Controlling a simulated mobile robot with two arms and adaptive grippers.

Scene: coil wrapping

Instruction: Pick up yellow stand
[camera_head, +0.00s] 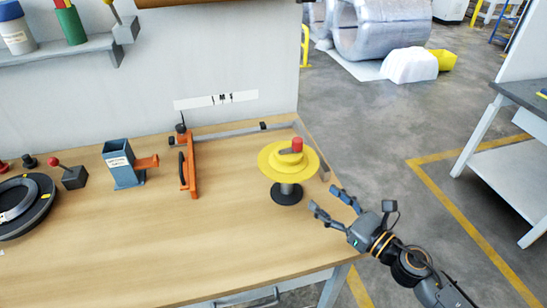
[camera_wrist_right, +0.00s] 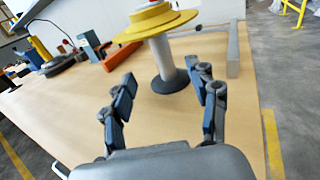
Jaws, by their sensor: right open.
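The yellow stand (camera_head: 272,166) stands upright near the right end of the wooden table. It has a round yellow top with a red-capped part on it, a grey post and a dark round base (camera_head: 287,194). My right gripper (camera_head: 334,202) is open and empty, to the right of the stand and apart from it. In the right wrist view the stand's grey post (camera_wrist_right: 163,62) shows ahead, beyond and between the open fingers (camera_wrist_right: 165,95). My left gripper is not in view.
On the wooden table (camera_head: 130,245) are an orange clamp-like tool (camera_head: 190,165), a blue holder (camera_head: 122,165), a small box with a red knob (camera_head: 72,176) and a dark coil (camera_head: 22,205). A grey bar (camera_wrist_right: 233,50) lies right of the stand. The table's front middle is clear.

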